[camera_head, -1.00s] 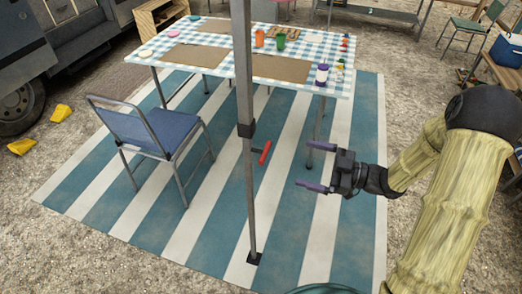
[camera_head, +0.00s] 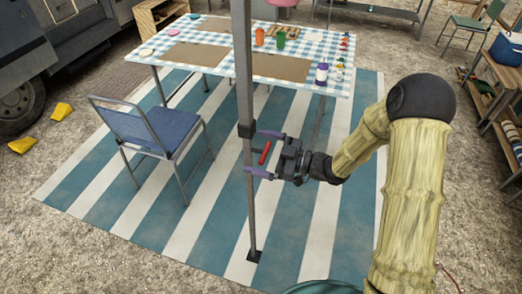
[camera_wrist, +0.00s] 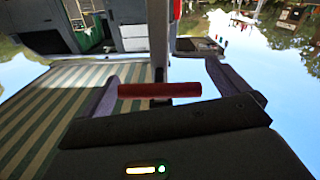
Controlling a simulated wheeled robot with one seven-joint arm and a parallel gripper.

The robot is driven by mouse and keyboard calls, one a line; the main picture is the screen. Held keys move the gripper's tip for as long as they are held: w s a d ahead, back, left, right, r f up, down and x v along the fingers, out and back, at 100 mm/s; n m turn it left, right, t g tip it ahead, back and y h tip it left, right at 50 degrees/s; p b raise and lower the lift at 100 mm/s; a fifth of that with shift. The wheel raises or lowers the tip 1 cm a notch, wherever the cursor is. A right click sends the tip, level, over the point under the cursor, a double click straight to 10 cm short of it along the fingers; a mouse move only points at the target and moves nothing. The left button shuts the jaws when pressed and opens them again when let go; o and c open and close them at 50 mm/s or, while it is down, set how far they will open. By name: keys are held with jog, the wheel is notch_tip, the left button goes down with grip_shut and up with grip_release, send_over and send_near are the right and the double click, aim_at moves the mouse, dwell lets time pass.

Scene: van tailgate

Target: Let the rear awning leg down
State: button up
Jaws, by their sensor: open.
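The awning leg (camera_head: 243,75) is a grey upright pole standing in front of the table, its dark foot (camera_head: 255,256) over the striped mat. A dark collar (camera_head: 246,130) sits partway up it, with a red handle (camera_head: 265,153) sticking out to the right. My gripper (camera_head: 265,154) is open at the leg's right side, its two purple fingers above and below the red handle. In the wrist view the red handle (camera_wrist: 160,90) lies across the gap between the fingers, with the leg (camera_wrist: 158,40) behind it. I cannot tell whether the fingers touch it.
A blue folding chair (camera_head: 150,135) stands left of the leg. Behind is a table (camera_head: 330,85) with a checked cloth and tableware. The striped mat (camera_head: 210,215) is otherwise clear around the leg's foot. Yellow wheel chocks (camera_head: 22,145) lie at the far left, near the vehicle.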

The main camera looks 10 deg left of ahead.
jog(key=shift+c, duration=0.2)
jog(key=c, duration=1.2)
notch_tip(320, 180, down, 12)
jog(key=b, duration=0.8)
jog(key=o, duration=1.2)
jog(key=shift+o, duration=0.2)
jog(key=shift+d, duration=0.1)
jog(key=s+d, duration=0.1)
jog(key=d, duration=1.6)
jog(key=shift+s+d, duration=0.15)
